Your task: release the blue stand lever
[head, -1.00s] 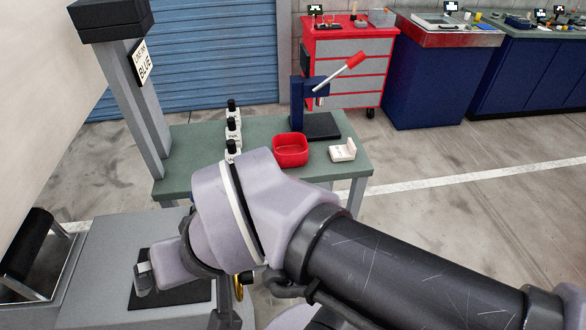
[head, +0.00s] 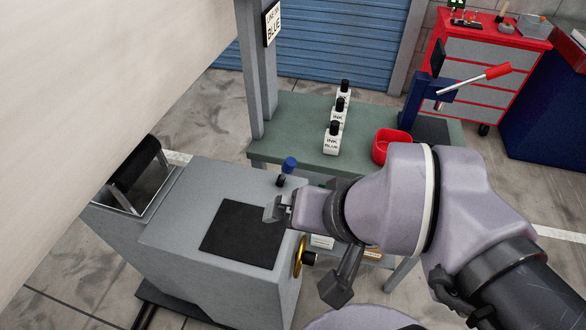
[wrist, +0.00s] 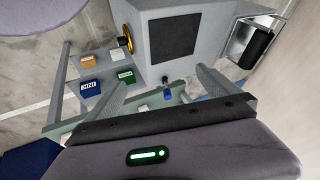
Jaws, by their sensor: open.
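A dark blue stand (head: 421,98) stands on the green table (head: 290,110) at the right of the head view. Its lever, with a red grip (head: 497,71), slants up to the right. My gripper (head: 280,208) is well to the left of it, over the right edge of the black pad on the grey machine. In the wrist view my gripper (wrist: 160,84) has its two fingers wide apart with nothing between them. A blue-topped knob (head: 289,165) rises at the machine's far edge, a little beyond my gripper; it also shows in the wrist view (wrist: 167,94).
Several ink bottles (head: 332,138) and a red bin (head: 388,146) stand on the table. The machine (head: 185,215) carries a black pad (head: 243,235) and a brass wheel (head: 300,256). A red drawer cabinet (head: 485,60) is behind. Small boxes (wrist: 88,88) sit under the table.

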